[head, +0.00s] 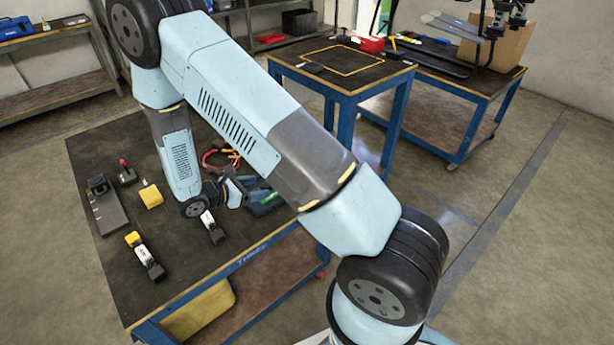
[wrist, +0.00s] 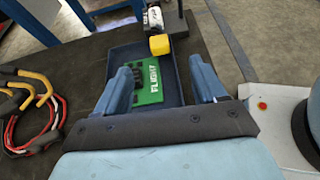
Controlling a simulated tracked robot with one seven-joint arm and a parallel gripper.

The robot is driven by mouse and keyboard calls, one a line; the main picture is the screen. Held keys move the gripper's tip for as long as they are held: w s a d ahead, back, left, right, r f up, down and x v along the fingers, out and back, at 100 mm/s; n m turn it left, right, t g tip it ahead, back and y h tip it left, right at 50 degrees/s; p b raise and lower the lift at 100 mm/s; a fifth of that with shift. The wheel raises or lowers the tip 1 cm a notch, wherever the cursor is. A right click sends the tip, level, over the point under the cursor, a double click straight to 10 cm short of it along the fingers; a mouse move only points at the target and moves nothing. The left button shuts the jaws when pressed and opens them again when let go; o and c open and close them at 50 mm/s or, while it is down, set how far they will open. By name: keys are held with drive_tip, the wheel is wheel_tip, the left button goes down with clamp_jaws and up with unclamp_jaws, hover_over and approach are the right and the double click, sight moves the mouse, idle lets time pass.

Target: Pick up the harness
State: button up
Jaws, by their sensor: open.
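The harness (wrist: 38,115), a bundle of red and black cables with yellow ends, lies at the left of the wrist view. It also shows in the head view (head: 220,157) on the dark table top (head: 175,300), behind my forearm. My gripper (wrist: 160,70) is open and empty. In the wrist view its fingers point over a blue tray, with the harness to their left and apart from them. In the head view my gripper is partly hidden by my arm.
The blue tray (wrist: 178,65) holds a green board marked FLIGHT (wrist: 150,88). A yellow block (head: 151,196), a dark bracket (head: 107,207) and white-and-black parts (head: 145,254) lie on the table's left and front. A second table (head: 345,70) stands behind.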

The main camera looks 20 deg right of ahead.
drive_tip(key=shift+f+n+t, duration=0.3)
drive_tip(key=shift+f, duration=0.4)
drive_tip(key=x, duration=1.3)
drive_tip(key=shift+w+d+f, duration=0.1)
drive_tip(key=shift+f, duration=0.15)
drive_tip(key=c, duration=1.1)
drive_tip(key=shift+r, duration=0.1)
drive_tip(key=shift+c, duration=0.2)
